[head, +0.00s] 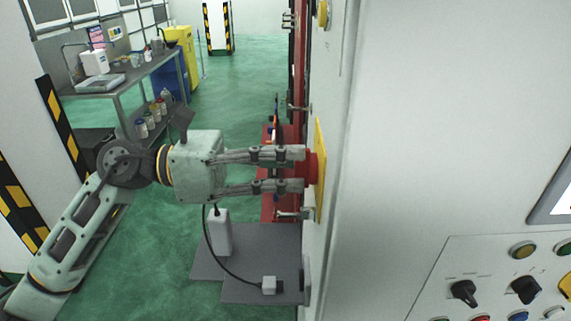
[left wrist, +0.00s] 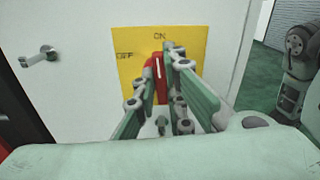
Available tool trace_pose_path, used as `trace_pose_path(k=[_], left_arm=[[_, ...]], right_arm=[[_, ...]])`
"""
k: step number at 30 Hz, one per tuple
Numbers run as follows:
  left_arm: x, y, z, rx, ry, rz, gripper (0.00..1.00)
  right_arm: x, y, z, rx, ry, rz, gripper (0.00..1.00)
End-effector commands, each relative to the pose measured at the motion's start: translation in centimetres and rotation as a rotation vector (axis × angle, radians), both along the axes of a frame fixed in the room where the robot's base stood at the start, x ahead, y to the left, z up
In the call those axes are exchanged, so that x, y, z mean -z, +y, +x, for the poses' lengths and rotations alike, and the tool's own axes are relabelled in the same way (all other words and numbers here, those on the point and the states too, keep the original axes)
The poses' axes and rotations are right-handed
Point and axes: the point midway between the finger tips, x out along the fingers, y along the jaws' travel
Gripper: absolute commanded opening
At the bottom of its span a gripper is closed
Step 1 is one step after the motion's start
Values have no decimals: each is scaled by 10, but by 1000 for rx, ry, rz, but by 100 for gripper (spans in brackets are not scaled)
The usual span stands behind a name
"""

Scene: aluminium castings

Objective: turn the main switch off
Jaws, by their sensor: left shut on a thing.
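The main switch is a red handle (head: 313,168) on a yellow plate (head: 320,140), mounted on the side of a pale cabinet. In the left wrist view the handle (left wrist: 157,72) stands nearly upright, its white line towards the "ON" mark at the top of the plate (left wrist: 190,42). A partly hidden mark, seemingly "OFF", is at the plate's left. My left gripper (head: 304,169) points straight at the plate, shut on the red handle with one finger on each side; its fingers hide the handle's lower part in the left wrist view. My right gripper is not in view.
The cabinet front (head: 430,120) fills the right, with black knobs (head: 464,292) and coloured buttons low down. A door handle (left wrist: 40,57) is left of the plate. A steel bench (head: 130,75) stands back left. Green floor is open between.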

Motion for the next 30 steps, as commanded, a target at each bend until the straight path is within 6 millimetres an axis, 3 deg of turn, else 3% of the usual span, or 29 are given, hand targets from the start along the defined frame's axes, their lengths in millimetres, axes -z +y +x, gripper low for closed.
trace_pose_path(k=[11,30], left_arm=[[-1,1,3,-4,315,0,0],[0,1,6,-5,841,-3,0]], right_arm=[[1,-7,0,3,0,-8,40],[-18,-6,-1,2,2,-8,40]])
